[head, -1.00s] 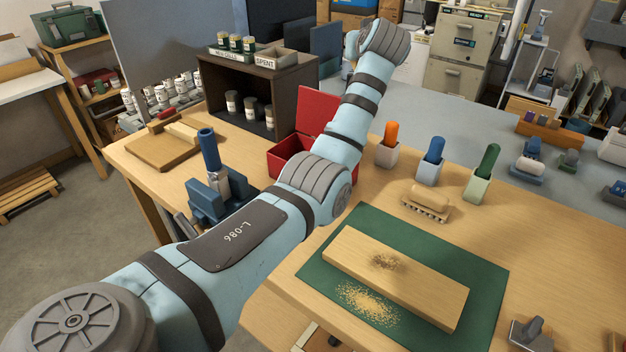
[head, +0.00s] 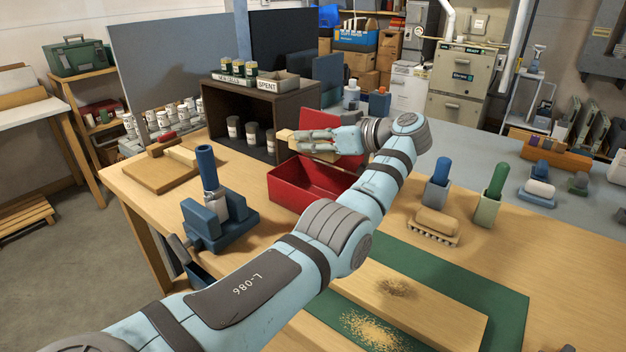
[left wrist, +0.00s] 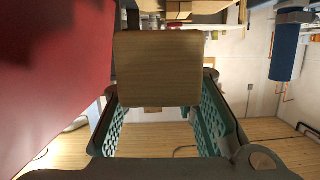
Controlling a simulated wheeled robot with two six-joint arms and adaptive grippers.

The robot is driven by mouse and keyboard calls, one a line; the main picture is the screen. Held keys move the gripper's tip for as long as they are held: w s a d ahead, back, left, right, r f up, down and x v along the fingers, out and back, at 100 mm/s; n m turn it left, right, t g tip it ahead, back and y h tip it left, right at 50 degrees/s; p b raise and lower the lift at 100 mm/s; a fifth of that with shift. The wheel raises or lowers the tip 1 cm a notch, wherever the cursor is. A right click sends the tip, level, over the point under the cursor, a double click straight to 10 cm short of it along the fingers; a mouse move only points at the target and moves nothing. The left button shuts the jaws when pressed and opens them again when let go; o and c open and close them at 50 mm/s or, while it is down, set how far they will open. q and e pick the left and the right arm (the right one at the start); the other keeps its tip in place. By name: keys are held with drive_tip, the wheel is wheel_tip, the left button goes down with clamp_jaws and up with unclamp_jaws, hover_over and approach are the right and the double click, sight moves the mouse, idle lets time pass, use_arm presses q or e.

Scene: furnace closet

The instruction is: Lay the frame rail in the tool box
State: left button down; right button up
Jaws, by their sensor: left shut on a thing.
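The red tool box (head: 290,190) stands open on the wooden bench, its lid (head: 325,122) raised at the back. My left gripper (head: 303,141) is above the box, in front of the lid, with its fingers pointing left. It is shut on a pale wooden piece, the frame rail (head: 284,136), partly hidden by the fingers. In the left wrist view the frame rail (left wrist: 158,68) shows as a light wooden block between the green-padded fingers (left wrist: 160,125). A red surface, apparently the lid (left wrist: 50,70), fills the left of that view. My right gripper does not show.
A dark cabinet (head: 292,104) holding jars stands behind the box at left. A blue clamp-like tool (head: 215,215) is at the front left. A board lies on a green mat (head: 505,295).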

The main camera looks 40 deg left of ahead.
use_arm(q)
wheel_tip(320, 180, down, 7)
drive_tip(key=shift+s+f+b, duration=0.1)
drive_tip(key=shift+f+b, duration=0.1)
drive_tip(key=shift+b, duration=0.6)
drive_tip(key=c, duration=1.2)
unclamp_jaws()
drive_tip(key=shift+c, duration=0.2)
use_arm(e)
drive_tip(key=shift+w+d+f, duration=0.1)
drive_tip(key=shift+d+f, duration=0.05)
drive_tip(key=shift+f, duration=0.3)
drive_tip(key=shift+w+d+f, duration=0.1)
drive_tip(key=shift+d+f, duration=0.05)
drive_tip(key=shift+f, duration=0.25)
